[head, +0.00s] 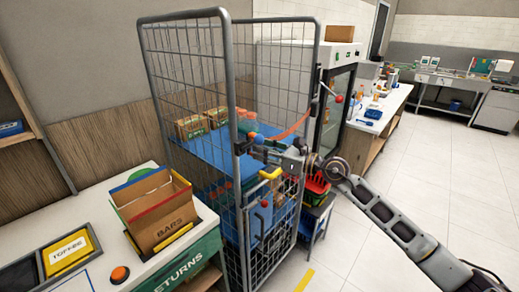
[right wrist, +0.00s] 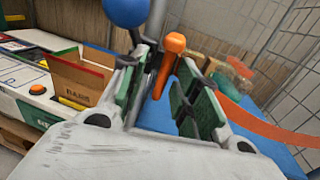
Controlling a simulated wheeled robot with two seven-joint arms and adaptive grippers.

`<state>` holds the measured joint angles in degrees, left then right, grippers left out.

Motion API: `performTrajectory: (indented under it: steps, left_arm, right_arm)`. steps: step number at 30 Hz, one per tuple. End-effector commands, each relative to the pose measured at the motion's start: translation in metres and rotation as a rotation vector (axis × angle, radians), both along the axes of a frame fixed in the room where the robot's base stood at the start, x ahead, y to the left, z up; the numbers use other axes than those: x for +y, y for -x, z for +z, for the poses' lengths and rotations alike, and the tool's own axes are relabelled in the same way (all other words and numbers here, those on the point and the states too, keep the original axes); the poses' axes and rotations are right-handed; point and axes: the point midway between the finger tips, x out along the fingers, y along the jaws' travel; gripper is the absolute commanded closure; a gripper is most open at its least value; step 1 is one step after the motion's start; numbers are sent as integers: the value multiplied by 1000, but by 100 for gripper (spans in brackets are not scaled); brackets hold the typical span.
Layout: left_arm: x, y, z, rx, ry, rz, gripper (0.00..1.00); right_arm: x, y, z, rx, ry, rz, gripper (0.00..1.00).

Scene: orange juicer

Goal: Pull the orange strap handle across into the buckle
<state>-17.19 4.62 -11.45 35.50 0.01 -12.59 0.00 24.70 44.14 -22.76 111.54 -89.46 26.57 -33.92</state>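The orange handle (right wrist: 173,46) stands tilted between the green-padded fingers of my right gripper (right wrist: 162,95) in the right wrist view. The fingers look parted, with blue showing between them; contact with the handle is unclear. The orange strap (right wrist: 265,127) runs off to the right; in the head view the strap (head: 296,128) spans from the cage's right post towards my right gripper (head: 262,147). A blue ball (right wrist: 125,11) is close by at the grey post, and this blue ball also shows in the head view (head: 258,139). The buckle cannot be made out clearly. My left gripper is not seen.
The wire roll cage (head: 228,100) holds a blue shelf (head: 200,148) with boxes. A counter at left carries an open BARS box (head: 160,215) and an orange button (head: 120,274). A red crate (head: 316,184) is close behind my right arm. Floor at right (head: 450,180) is clear.

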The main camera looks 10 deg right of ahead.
Motion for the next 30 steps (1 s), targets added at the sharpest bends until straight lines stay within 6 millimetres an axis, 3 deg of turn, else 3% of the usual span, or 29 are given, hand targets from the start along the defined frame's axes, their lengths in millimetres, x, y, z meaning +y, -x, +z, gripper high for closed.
performTrajectory:
  steps: [18,30]
  left_arm:
    - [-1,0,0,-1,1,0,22]
    - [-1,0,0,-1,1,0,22]
  right_arm:
    - [-34,28,-2,3,0,-1,68]
    - [-42,36,-1,1,1,1,68]
